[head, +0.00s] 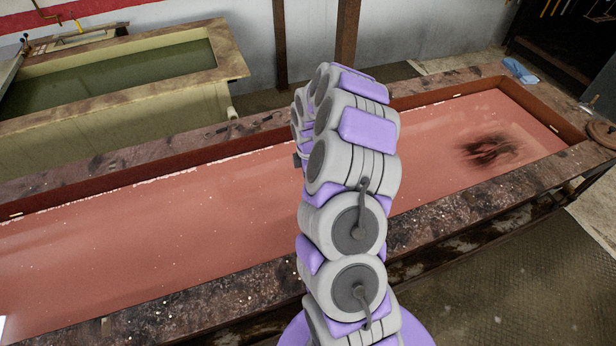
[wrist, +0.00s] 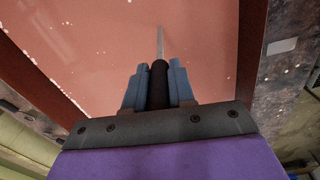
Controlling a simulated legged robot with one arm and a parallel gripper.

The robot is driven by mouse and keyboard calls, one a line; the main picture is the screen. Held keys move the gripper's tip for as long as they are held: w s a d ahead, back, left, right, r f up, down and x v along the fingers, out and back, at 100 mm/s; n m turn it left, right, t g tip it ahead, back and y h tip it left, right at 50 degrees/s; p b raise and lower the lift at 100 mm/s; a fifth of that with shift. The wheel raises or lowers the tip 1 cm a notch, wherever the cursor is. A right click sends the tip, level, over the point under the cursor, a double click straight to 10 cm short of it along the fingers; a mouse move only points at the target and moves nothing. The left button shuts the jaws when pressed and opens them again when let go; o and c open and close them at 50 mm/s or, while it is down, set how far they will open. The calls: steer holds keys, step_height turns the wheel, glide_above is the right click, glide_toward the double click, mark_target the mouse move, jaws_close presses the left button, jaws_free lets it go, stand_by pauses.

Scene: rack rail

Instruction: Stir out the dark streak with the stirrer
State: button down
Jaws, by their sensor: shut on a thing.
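The dark streak (head: 488,149) is a black smudge in the red liquid, near the right end of the long trough (head: 150,220) in the head view. In the wrist view my gripper (wrist: 158,84) is shut on the stirrer (wrist: 159,48), with blue fingers on both sides of its black handle. The thin grey shaft points away from the gripper over the red liquid. I cannot tell whether its tip touches the liquid. In the head view my arm stands over the middle of the trough, left of the streak, and hides the gripper and stirrer. The streak is not seen in the wrist view.
A pale tank (head: 215,78) with dark green liquid stands at the back left. A blue cloth (head: 520,71) lies at the trough's far right corner. A round brown object (head: 601,133) sits at its right end. The trough has a raised rim all round.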

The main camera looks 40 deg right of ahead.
step_height(320, 180, up, 15)
steer(key=p, duration=0.4)
stand_by(0.5)
stand_by(3.6)
